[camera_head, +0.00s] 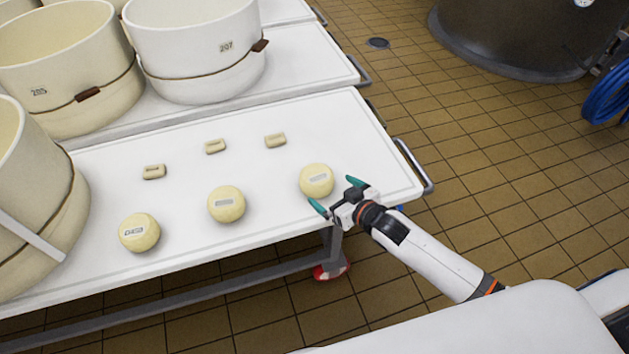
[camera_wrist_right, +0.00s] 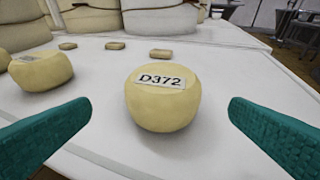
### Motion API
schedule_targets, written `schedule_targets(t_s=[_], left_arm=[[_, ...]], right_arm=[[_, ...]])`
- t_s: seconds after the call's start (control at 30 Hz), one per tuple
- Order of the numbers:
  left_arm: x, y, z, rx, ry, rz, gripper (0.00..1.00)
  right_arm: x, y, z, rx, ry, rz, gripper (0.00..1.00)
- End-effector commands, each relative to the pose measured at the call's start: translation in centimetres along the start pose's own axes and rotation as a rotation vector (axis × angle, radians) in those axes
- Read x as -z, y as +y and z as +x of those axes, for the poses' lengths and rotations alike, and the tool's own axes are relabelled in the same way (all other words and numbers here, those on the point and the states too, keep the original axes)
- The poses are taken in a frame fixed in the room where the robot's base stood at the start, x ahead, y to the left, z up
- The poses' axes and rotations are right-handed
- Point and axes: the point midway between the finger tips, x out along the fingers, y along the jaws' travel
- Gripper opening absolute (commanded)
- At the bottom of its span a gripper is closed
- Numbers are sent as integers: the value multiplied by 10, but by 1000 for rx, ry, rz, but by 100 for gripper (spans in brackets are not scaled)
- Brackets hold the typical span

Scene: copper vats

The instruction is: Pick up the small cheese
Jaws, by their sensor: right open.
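Three small round yellow cheeses with white labels stand in a row on the white table. The right cheese (camera_head: 316,180) is closest to my right gripper (camera_head: 337,196). In the right wrist view this cheese (camera_wrist_right: 162,97) shows the label D372 and sits between and beyond the two teal fingertips, touching neither. My right gripper is open and empty at the table's front right edge. The middle cheese (camera_head: 226,204) and the left cheese (camera_head: 139,232) stand farther left. My left gripper is not in view.
Three small beige blocks, left (camera_head: 154,171), middle (camera_head: 215,146) and right (camera_head: 275,140), lie behind the cheeses on the white table (camera_head: 270,218). Large cream tubs (camera_head: 200,50) stand at the left and back. A metal rail (camera_head: 415,165) edges the table's right end.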

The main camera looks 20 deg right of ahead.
Motion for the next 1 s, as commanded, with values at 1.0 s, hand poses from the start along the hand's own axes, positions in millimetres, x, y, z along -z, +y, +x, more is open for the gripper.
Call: schedule_targets(t_s=[1.0], left_arm=[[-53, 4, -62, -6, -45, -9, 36]], right_arm=[[3, -3, 91, 1, 2, 0, 100]])
